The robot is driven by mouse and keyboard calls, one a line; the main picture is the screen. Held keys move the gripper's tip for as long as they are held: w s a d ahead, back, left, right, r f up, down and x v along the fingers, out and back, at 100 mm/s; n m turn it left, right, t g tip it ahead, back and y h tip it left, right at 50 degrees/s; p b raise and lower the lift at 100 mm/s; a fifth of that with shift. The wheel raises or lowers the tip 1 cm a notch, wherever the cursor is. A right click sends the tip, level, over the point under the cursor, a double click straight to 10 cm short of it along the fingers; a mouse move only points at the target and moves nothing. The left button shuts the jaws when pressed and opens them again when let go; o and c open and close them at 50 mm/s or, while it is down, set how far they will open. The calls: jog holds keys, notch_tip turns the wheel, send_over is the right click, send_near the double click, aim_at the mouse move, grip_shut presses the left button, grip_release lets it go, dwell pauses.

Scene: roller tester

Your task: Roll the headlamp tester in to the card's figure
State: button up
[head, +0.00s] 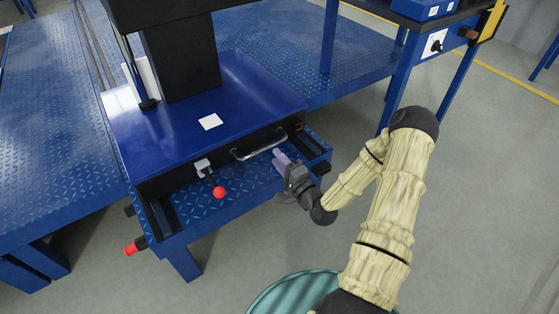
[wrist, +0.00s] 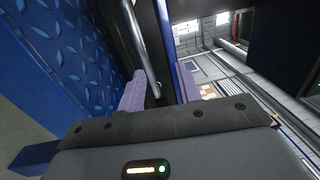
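The headlamp tester is a blue carriage (head: 250,83) with a black column (head: 183,55), standing on a blue diamond-plate platform in the head view. A chrome handle (head: 259,146) runs along its dark front face; the handle bar also shows in the wrist view (wrist: 140,42). My gripper (head: 280,160) is by the handle's right end, its two lilac fingers apart. In the wrist view my gripper (wrist: 160,92) has the bar running into the gap between the fingers; whether it touches either one I cannot tell. A small white card (head: 210,122) lies on the carriage top, its text unreadable.
A lever with a red knob (head: 219,192) juts from the carriage front, left of the handle. A red-ended stop (head: 135,247) sticks out at the platform's left. A blue bench (head: 408,55) stands at the right back.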

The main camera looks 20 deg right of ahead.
dwell(0.3)
jog(key=s+a+r+n+g+h+p, duration=0.2)
jog(key=s+r+n+g+h+p, duration=0.4)
jog(key=s+r+n+g, duration=0.8)
jog(key=s+r+g+p, duration=0.1)
jog(key=s+r+p, duration=0.2)
jog(key=s+r, duration=0.2)
jog(key=shift+s+a, duration=0.4)
jog(key=shift+s, duration=0.1)
jog(key=shift+d+r, duration=0.1)
